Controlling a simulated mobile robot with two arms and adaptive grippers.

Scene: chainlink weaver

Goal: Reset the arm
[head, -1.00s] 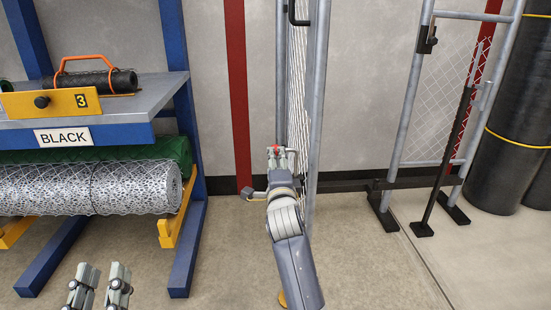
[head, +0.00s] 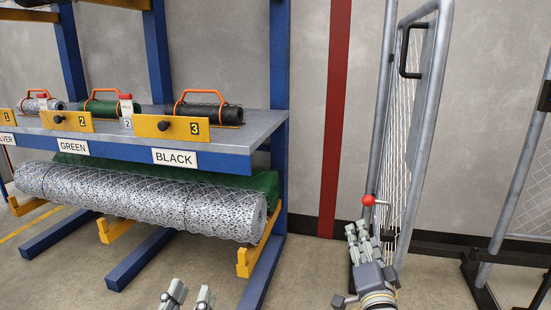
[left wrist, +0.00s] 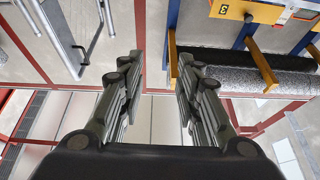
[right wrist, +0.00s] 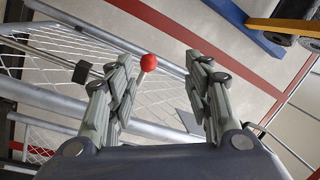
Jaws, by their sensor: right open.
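My right gripper (head: 364,232) is open and empty. It is low in front of a grey gate frame (head: 423,130) with chain-link mesh. A red ball knob (head: 368,200) on a short lever at the gate's edge is just above its fingertips. In the right wrist view the red knob (right wrist: 148,62) shows between the spread fingers (right wrist: 165,75); I cannot tell how far beyond them it is. My left gripper (head: 188,296) is at the bottom edge of the head view. Its fingers (left wrist: 158,72) are spread and empty in the left wrist view.
A blue rack (head: 262,160) at left holds small mesh rolls with orange handles and a large silver mesh roll (head: 150,205) below. A black handle (head: 411,50) is on the gate. Another gate frame (head: 520,165) stands at right. Floor between rack and gate is clear.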

